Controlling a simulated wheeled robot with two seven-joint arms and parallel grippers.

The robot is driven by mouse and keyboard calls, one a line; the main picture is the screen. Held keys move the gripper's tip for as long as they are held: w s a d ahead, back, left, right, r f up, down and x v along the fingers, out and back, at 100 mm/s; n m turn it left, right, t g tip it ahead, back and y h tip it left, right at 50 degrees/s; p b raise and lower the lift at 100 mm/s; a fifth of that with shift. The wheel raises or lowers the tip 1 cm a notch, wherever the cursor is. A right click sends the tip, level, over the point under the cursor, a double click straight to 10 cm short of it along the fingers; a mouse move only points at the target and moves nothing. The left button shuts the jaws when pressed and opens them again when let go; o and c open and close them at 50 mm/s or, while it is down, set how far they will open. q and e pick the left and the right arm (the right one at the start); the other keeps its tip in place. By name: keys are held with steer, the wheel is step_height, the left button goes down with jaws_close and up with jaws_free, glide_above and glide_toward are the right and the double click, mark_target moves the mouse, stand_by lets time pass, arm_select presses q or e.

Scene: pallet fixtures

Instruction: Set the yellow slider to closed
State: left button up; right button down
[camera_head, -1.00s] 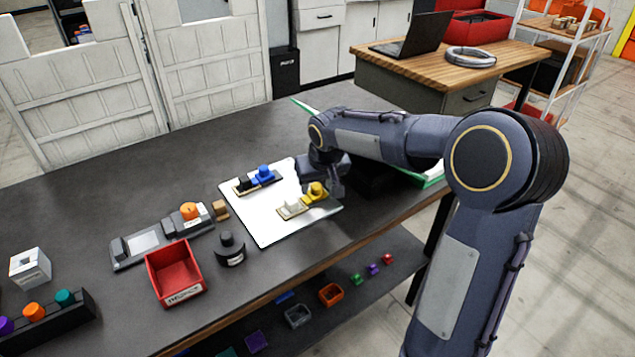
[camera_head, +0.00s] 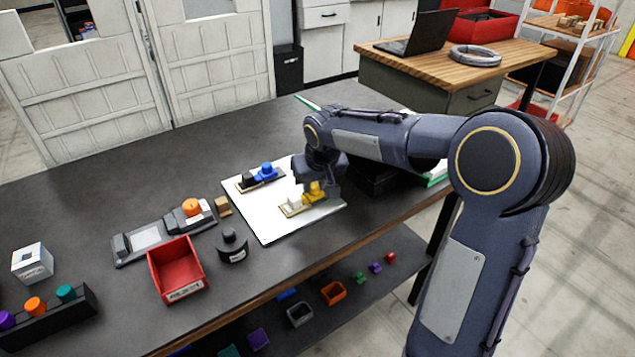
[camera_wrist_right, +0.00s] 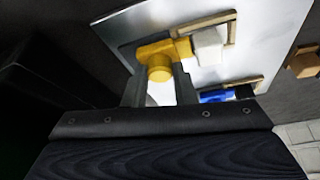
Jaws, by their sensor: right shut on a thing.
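The yellow slider (camera_head: 313,192) sits at the right part of its tan track on a white panel (camera_head: 272,222). A white block (camera_head: 294,203) is on the same track, to its left. My right gripper (camera_head: 318,190) is down at the yellow slider. In the right wrist view the gripper (camera_wrist_right: 160,85) has its fingers on either side of the yellow slider's round knob (camera_wrist_right: 159,70), shut on it. The white block (camera_wrist_right: 208,46) lies against the yellow slider there. My left gripper is not in view.
A blue slider (camera_head: 266,170) on a second track stands at the panel's back. A laptop (camera_head: 415,34) is on a wooden cabinet behind.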

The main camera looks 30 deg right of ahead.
steer(key=c, duration=1.2)
jaws_free()
steer(key=shift+a, duration=0.25)
steer(key=shift+v, duration=3.9)
steer(key=shift+s, duration=0.1)
steer(key=s+a+f+y, duration=0.1)
steer(key=s+a, duration=0.2)
steer(key=s, duration=0.5)
steer(key=s+a+f+y+p, duration=0.1)
steer(key=s+a+f+y, duration=0.1)
steer(key=s, duration=0.7)
steer(key=s+a+f+t+y+p, duration=0.1)
steer(key=s+a, duration=0.3)
steer(key=s, duration=0.4)
steer(key=shift+s+a+f+n+y, duration=0.2)
steer(key=shift+s+f+n+y, duration=0.1)
steer(key=shift+s+f, duration=0.1)
